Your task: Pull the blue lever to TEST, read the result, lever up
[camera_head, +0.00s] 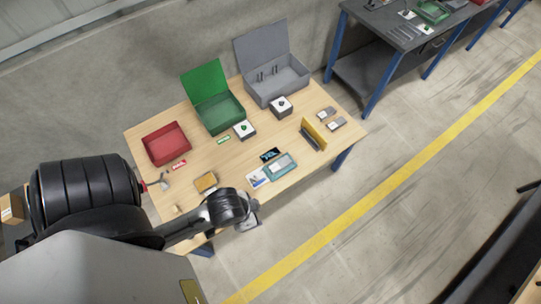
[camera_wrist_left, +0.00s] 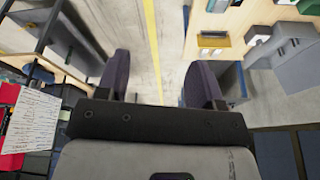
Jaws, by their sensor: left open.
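No blue lever can be made out in either view. A teal device (camera_head: 281,166) with a pale top lies on the wooden table near its front edge; whether it carries the lever is too small to tell. My left gripper (camera_head: 250,220) is at the table's front edge, left of and nearer than the teal device, partly hidden behind my wrist. In the left wrist view, its two dark fingers (camera_wrist_left: 160,82) are apart with nothing between them, and the floor shows beyond. My right gripper is not in view.
The wooden table (camera_head: 190,115) holds a red tray (camera_head: 166,144), a green open box (camera_head: 221,117), a grey open box (camera_head: 281,88), and a yellow upright panel (camera_head: 313,134). A white card (camera_head: 257,178) lies beside the teal device.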

